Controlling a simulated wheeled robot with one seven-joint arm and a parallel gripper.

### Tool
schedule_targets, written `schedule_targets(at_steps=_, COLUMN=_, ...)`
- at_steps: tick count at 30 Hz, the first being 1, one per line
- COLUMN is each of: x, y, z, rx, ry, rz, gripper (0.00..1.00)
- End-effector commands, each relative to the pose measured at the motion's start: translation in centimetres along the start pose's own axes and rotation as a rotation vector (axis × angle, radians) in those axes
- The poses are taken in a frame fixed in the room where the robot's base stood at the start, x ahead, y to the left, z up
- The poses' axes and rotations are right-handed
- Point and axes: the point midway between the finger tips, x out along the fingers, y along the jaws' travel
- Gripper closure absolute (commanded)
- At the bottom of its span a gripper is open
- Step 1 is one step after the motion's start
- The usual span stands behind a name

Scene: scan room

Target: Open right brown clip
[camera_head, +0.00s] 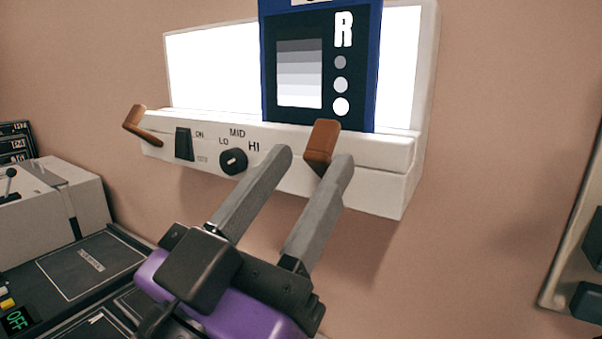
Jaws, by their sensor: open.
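The right brown clip (321,142) sits on the front top edge of a white wall-mounted light box (385,188), at the lower edge of a blue-framed film (371,65) marked R. My gripper (312,162) is open, with two long grey fingers pointing up toward the box. The right finger's tip is at the lower right of the right clip and overlaps it in the picture; I cannot tell if they touch. The left finger's tip is left of and below the clip. The left brown clip (143,126) is at the box's left end, tilted outward.
A black rocker switch (184,144) and a round knob (233,161) marked LO, MID, HI are on the box front, left of my fingers. A grey console (50,205) stands at the left. A pale frame with dark parts (592,300) is at the right edge.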

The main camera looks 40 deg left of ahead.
Motion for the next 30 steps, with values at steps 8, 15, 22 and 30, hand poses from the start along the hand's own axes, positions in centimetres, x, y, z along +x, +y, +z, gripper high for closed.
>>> schedule_targets(at_steps=8, x=-4.2, y=-0.1, z=0.2, rx=0.002, ry=-0.001, rz=-0.004, gripper=0.56)
schedule_targets(at_steps=15, x=-7.1, y=-0.1, z=0.1, rx=0.001, ry=-0.001, rz=-0.003, gripper=0.56)
schedule_targets(at_steps=22, x=-7.6, y=0.0, z=0.0, rx=0.001, ry=0.000, rz=-0.001, gripper=0.56)
schedule_targets(at_steps=30, x=-7.5, y=0.0, z=0.0, rx=0.001, ry=0.000, rz=-0.001, gripper=0.56)
